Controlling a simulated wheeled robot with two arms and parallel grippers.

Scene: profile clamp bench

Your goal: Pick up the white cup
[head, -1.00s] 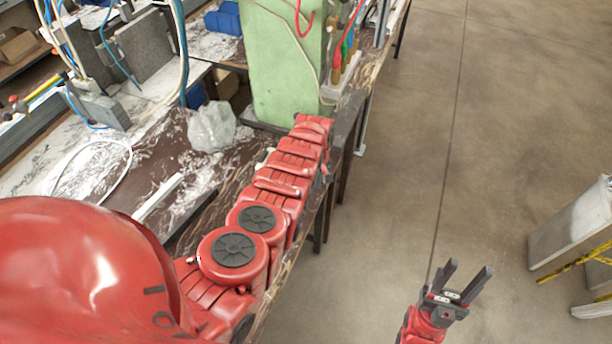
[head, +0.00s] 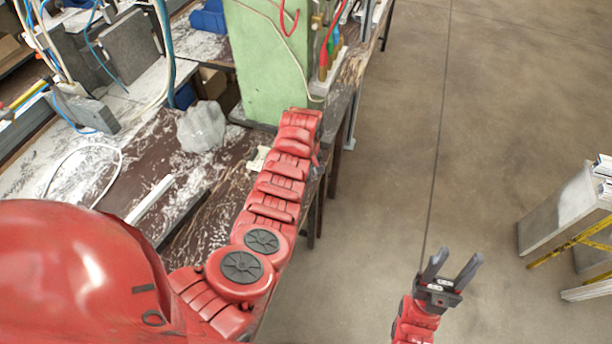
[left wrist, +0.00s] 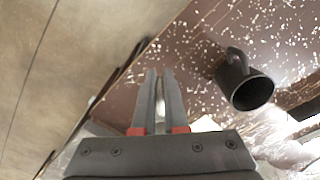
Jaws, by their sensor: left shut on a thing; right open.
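In the left wrist view, my left gripper (left wrist: 161,75) has its two dark fingers close together with a pale, narrow strip between them. I take this strip for part of the white cup (left wrist: 160,100); most of it is hidden by the fingers and gripper body. A black mug (left wrist: 246,88) lies to the right of the fingers, apart from them. In the head view, my left arm reaches along the bench edge and its gripper is hidden behind the arm. My right gripper (head: 459,256) is open and empty over the floor.
The brown, white-flecked bench (head: 140,150) carries a clear plastic lump (head: 202,127), a pale bar (head: 150,198) and a green machine column (head: 265,60) beyond my left arm. Open floor (head: 400,130) lies right of the bench. A grey metal structure (head: 560,215) stands at the right.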

